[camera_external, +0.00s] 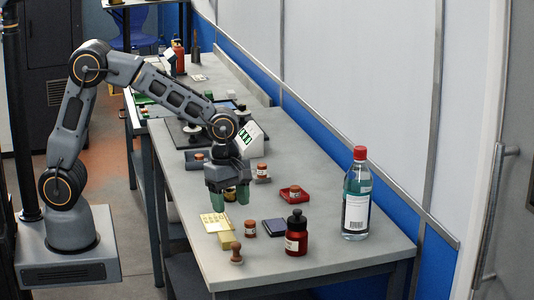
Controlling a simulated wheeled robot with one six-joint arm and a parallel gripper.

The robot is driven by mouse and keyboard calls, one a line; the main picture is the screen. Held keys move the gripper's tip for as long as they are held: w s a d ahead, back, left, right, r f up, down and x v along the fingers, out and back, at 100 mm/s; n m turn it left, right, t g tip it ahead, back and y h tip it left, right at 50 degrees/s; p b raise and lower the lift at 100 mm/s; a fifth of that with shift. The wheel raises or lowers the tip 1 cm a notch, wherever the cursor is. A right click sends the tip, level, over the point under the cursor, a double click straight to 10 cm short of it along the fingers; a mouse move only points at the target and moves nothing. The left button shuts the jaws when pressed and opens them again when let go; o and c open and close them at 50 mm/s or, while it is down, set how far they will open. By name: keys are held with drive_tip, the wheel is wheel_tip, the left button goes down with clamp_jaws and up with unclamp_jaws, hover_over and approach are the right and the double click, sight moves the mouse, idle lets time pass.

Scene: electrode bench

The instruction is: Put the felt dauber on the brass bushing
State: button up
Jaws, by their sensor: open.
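My gripper (236,196) points down above the bench with its green fingertips apart and nothing visible between them. A small brown knobbed piece (236,254), which may be the felt dauber, stands upright near the front edge, below and in front of my gripper. I cannot tell for certain which piece is the brass bushing. A yellow block (227,240) sits just behind the knobbed piece, beside a pale yellow slotted tray (215,222). A small brown-topped labelled cylinder (250,228) stands to the right of them.
A dark red bottle (296,238) and a tall red-capped clear bottle (356,200) stand at the right. A red tray (302,196) holds another small cylinder. Bare grey bench (325,262) shows at front right.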

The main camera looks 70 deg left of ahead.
sight(234, 249)
drive_tip(key=f, duration=0.4)
drive_tip(key=d+f+p, duration=0.1)
drive_tip(key=f, duration=0.8)
drive_tip(key=shift+w+d+f, duration=0.2)
drive_tip(key=shift+w+f, duration=0.05)
drive_tip(key=shift+w, duration=0.1)
drive_tip(key=c, duration=1)
drive_tip(key=shift+r, duration=0.15)
